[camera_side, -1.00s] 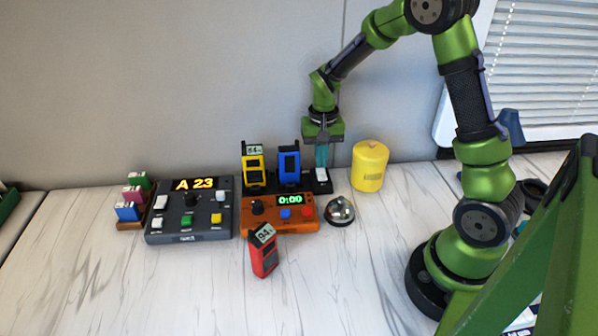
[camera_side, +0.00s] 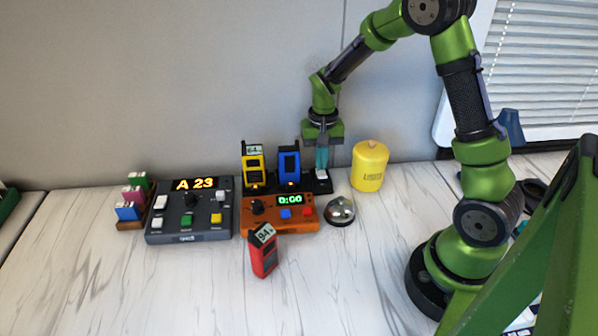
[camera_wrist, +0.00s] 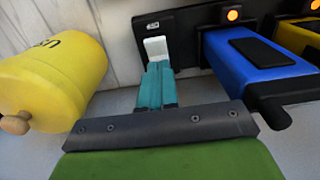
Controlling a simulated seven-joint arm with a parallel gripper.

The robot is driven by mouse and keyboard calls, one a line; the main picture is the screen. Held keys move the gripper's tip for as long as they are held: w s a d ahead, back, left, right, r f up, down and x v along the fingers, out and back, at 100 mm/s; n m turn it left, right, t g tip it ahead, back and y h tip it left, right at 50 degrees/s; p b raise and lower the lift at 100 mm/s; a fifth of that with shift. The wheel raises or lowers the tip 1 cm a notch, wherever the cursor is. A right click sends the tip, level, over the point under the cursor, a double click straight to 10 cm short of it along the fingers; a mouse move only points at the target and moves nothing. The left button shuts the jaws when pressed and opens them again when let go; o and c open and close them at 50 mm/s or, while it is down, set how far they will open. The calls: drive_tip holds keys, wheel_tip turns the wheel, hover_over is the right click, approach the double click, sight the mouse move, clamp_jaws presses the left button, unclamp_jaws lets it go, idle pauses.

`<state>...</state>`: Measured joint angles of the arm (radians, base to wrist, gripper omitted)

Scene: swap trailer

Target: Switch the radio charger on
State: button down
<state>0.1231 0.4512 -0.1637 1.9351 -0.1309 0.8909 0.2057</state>
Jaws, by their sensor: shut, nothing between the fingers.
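The radio charger (camera_side: 224,192) is a long black base against the wall, holding a yellow radio (camera_side: 253,163) and a blue radio (camera_side: 289,165). At its right end is a white rocker switch (camera_side: 321,174); it also shows in the wrist view (camera_wrist: 156,48). Orange lights (camera_wrist: 232,15) glow on the charger by the radios. My gripper (camera_side: 321,168) points down with its teal fingers shut and empty. The fingertips (camera_wrist: 157,66) are at the near end of the switch and appear to touch it; they hide part of it.
A yellow canister (camera_side: 369,168) stands close right of my gripper. In front are a silver bell (camera_side: 340,212), an orange timer (camera_side: 279,222) reading 0:00 and a red radio (camera_side: 263,256). A grey console (camera_side: 190,236) is at left.

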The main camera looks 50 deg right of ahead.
sight(322, 175)
wheel_tip(322, 175, up, 6)
drive_tip(key=shift+r, duration=0.25)
idle(0.5)
drive_tip(key=s+a+r+n+t+y, duration=0.2)
drive_tip(key=s+a+r+n+t, duration=0.3)
drive_tip(key=s+a+r, duration=0.8)
drive_tip(key=shift+s+a+t, duration=0.2)
drive_tip(key=shift+s+t, duration=0.5)
drive_tip(key=shift+t, duration=0.4)
